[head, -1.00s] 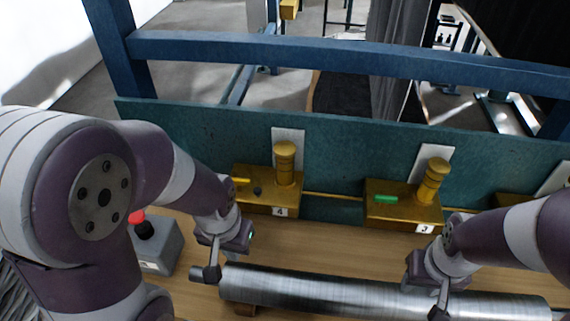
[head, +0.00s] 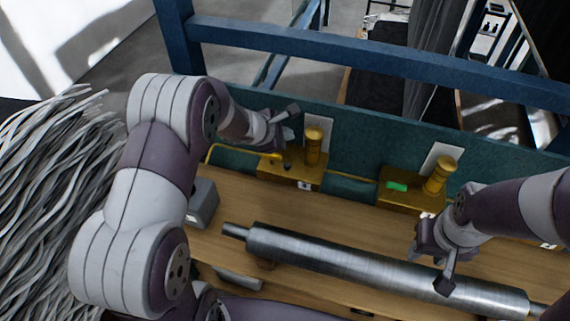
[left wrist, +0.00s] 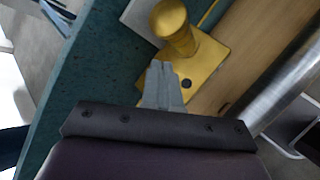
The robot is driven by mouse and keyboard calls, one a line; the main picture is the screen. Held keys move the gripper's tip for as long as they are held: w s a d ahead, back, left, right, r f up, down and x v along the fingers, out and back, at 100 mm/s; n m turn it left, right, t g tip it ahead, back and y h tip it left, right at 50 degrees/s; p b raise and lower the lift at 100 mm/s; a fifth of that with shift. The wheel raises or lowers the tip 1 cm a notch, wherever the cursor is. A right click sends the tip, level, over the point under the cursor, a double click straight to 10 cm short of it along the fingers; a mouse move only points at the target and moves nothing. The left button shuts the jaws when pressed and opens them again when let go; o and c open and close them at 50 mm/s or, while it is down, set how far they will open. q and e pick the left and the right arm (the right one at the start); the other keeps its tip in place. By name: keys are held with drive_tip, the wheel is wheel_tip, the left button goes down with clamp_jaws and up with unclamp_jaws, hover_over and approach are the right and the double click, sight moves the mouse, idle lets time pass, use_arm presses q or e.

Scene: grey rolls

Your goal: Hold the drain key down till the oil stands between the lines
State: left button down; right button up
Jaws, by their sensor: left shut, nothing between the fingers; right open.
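Brass block 4 (head: 292,172) stands by the green back panel with a capped cylinder (head: 314,146), a yellow strip (head: 270,156) and a small black key (head: 287,166). My left gripper (head: 291,112) is above this block's left part. In the left wrist view its shut, empty fingers (left wrist: 162,75) point toward the block (left wrist: 212,58), close beside the black key (left wrist: 187,83); contact cannot be told. A second brass block (head: 412,200) with a green strip (head: 397,186) stands to the right. My right gripper (head: 432,266) is open over the steel roll. Oil level and lines cannot be made out.
The long steel roll (head: 340,267) lies across the wooden bench (head: 240,215). A grey box (head: 203,203) is partly behind my left arm. A blue rail (head: 380,62) runs behind the green panel (head: 360,150). Grey strands (head: 50,200) hang at the left.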

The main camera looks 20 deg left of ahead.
use_arm(q)
drive_tip(key=shift+s+r, duration=0.1)
drive_tip(key=shift+s, duration=0.05)
drive_tip(key=b, duration=0.7)
hover_over(285, 169)
wheel_tip(285, 169, down, 8)
drive_tip(key=shift+f, duration=0.25)
drive_tip(key=shift+f+b, duration=0.2)
drive_tip(key=shift+b, duration=0.1)
idle(1.3)
drive_tip(key=shift+f+b, duration=0.35)
drive_tip(key=shift+b, duration=0.3)
drive_tip(key=shift+f+b, duration=0.55)
drive_tip(key=shift+b, duration=0.15)
idle(0.4)
drive_tip(key=shift+r, duration=0.1)
idle(1.5)
drive_tip(key=shift+r+p, duration=0.65)
drive_tip(key=shift+r, duration=0.15)
